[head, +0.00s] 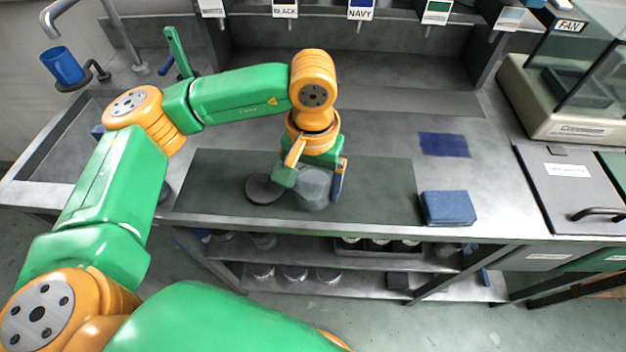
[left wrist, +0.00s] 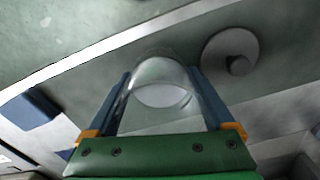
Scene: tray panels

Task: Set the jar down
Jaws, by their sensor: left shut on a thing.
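A clear glass jar (head: 313,188) is between the fingers of my left gripper (head: 314,178), over the dark mat (head: 385,185) on the metal bench. In the left wrist view the jar (left wrist: 158,95) shows between the two blue fingers of the left gripper (left wrist: 162,105), which is shut on it. I cannot tell whether the jar's base touches the mat. A dark round lid with a knob (head: 264,189) lies on the mat just left of the jar; it also shows in the left wrist view (left wrist: 230,58). My right gripper is not in view.
A folded blue cloth (head: 447,207) lies right of the mat, and a flat navy patch (head: 443,145) is behind it. A sink (head: 62,145) is at the left, a balance case (head: 570,110) at the right. The mat's right part is clear.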

